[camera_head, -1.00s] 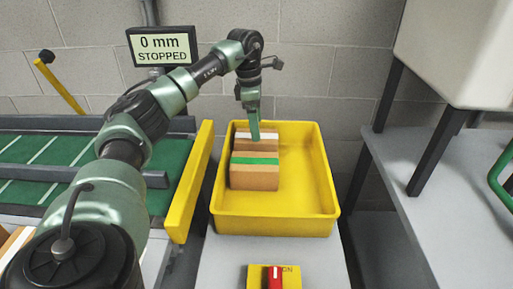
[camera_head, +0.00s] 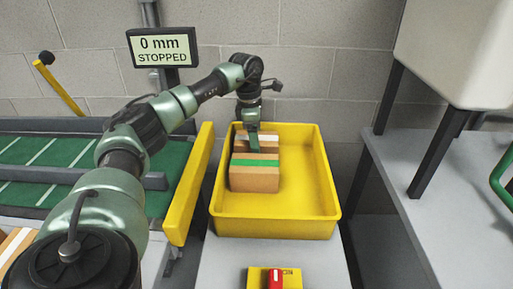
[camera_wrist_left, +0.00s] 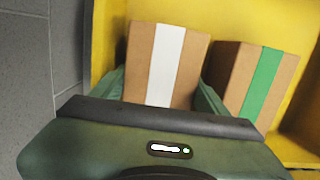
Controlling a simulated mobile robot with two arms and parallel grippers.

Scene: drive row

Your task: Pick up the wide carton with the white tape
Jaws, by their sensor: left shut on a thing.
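The carton with white tape (camera_head: 242,144) is in the yellow tub, at its back left, behind the carton with green tape (camera_head: 255,181). My left gripper (camera_head: 254,144) reaches down onto it from above. In the left wrist view the white-taped carton (camera_wrist_left: 165,60) is between the two green fingers, and the gripper (camera_wrist_left: 163,98) is shut on it. The green-taped carton (camera_wrist_left: 263,82) is close beside the right finger there. In the head view the lower part of the white-taped carton is hidden. My right gripper is not in view.
The yellow tub (camera_head: 325,190) has free room on its right. A green conveyor (camera_head: 50,165) is on the left, its display (camera_head: 163,47) reading "0 mm STOPPED". Another taped carton (camera_head: 14,246) shows at lower left. A red switch (camera_head: 275,279) is in front.

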